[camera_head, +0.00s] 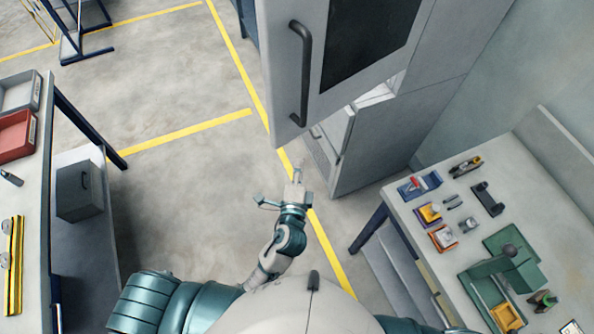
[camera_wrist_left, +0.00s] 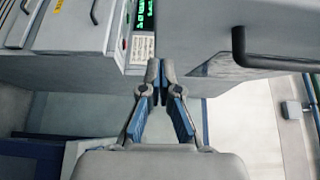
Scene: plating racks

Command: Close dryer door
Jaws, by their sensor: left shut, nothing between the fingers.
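The dryer door (camera_head: 283,90) is a light grey panel with a dark window and a long dark handle (camera_head: 305,75). It stands open, swung out from the grey dryer cabinet (camera_head: 385,140), with a gap showing between them. My left gripper (camera_head: 297,172) is below the door's lower edge and apart from the handle, with the fingers together and empty. In the left wrist view the shut fingertips (camera_wrist_left: 160,68) point toward grey panels, and a dark handle (camera_wrist_left: 270,62) shows at the upper right. My right gripper is not in view.
A workbench (camera_head: 560,215) with small tools and coloured trays stands at the right. Another bench (camera_head: 40,180) with a red bin (camera_head: 15,136) is at the left. The floor between them is clear, with yellow lines. A green-lit control panel (camera_wrist_left: 145,18) shows in the wrist view.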

